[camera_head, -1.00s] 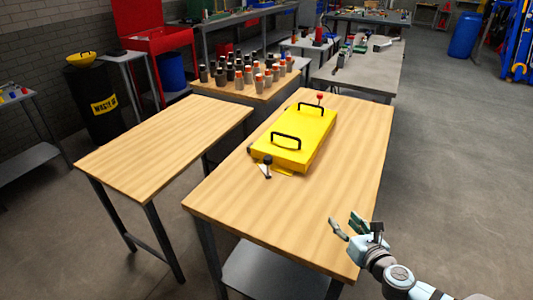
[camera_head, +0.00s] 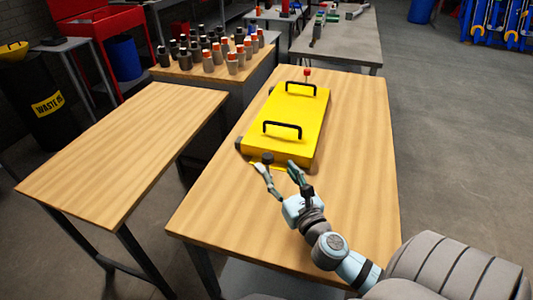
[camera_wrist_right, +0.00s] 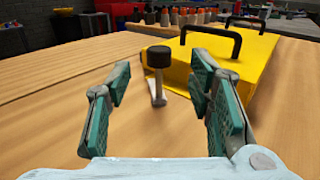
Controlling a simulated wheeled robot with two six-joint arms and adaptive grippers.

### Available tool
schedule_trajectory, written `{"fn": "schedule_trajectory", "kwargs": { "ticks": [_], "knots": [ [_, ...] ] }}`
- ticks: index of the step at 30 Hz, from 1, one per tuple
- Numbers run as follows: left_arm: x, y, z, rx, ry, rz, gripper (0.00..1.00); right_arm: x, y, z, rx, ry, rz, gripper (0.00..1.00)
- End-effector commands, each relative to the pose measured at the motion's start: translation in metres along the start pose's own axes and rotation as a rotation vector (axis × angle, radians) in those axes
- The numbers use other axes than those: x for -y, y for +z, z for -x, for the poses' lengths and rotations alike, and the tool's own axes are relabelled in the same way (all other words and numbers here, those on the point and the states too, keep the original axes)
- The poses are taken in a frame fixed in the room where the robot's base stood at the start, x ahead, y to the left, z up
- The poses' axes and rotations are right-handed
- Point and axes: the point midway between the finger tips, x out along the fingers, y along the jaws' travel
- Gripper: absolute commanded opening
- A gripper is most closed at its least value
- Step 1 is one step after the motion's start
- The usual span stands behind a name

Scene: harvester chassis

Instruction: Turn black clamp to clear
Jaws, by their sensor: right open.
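The black clamp (camera_wrist_right: 159,58) shows in the right wrist view as a black knob on a light metal lever, upright in front of the yellow box. In the head view its black knob (camera_head: 268,158) shows at the near edge of the yellow box (camera_head: 291,118). My right gripper (camera_head: 275,166) is open, with its fingertips close to the clamp. In the right wrist view the clamp stands between and beyond the open fingers (camera_wrist_right: 160,85), and nothing is held. My left gripper is not in view.
The yellow box has two black handles and a red-topped clamp (camera_head: 307,73) at its far end. The wooden table (camera_head: 354,150) is bare around the box. A second wooden table (camera_head: 125,145) stands to the left. Several bottles (camera_head: 208,58) stand behind.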

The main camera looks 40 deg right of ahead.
Motion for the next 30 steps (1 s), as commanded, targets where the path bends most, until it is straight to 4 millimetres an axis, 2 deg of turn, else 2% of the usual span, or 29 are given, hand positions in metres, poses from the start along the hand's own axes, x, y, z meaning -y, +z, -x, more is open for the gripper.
{"fn": "schedule_trajectory", "kwargs": {
  "ticks": [3, 6, 9, 13, 20, 28, 29, 30],
  "knots": [
    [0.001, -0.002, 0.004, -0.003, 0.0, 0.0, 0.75, 0.0, 0.002, -0.036, 0.003, -0.001, 0.0, 0.48],
    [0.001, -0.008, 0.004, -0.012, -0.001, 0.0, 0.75, -0.001, 0.001, -0.058, 0.001, 0.001, -0.001, 0.48],
    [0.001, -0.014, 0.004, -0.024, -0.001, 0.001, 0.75, -0.001, 0.0, -0.072, 0.0, 0.002, 0.0, 0.48],
    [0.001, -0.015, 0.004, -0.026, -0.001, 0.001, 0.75, -0.002, 0.0, -0.081, -0.001, 0.004, -0.002, 0.48],
    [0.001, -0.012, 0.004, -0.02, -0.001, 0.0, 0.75, -0.002, 0.0, -0.082, -0.001, 0.005, 0.0, 0.48],
    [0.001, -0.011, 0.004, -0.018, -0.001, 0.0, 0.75, -0.002, -0.001, -0.081, -0.001, 0.005, -0.001, 0.05],
    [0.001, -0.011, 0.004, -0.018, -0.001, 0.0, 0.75, -0.002, -0.001, -0.081, -0.001, 0.005, -0.001, 0.0],
    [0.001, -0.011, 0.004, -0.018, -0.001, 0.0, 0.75, 0.0, -0.001, -0.082, -0.002, 0.005, 0.0, 0.0]
  ]
}}
